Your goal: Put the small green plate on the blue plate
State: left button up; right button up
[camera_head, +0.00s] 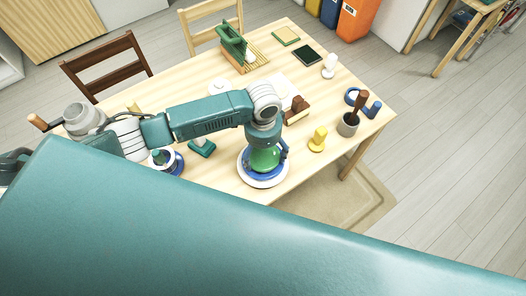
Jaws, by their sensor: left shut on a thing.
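The small green plate (264,160) shows low between the fingers of my left gripper (266,153), which points down and is shut on it. Directly under it is the blue plate (246,172), with a white rim or white plate showing around and below it. The gripper hides much of both plates. Whether the green plate touches the blue plate or is just above it, I cannot tell. My right gripper is not in view.
A yellow object (318,140), a brown block (297,109) and a grey mortar with a pestle (348,127) stand to the right. Another blue-and-white dish (176,167) and a teal object (202,148) are left. A green rack (232,43) stands at the back.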

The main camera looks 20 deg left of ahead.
aim_at(263, 155)
pick_arm(q)
jog(key=o, duration=1.1)
jog(key=shift+r, duration=0.1)
notch_tip(263, 155, up, 12)
jog(key=shift+b, duration=0.45)
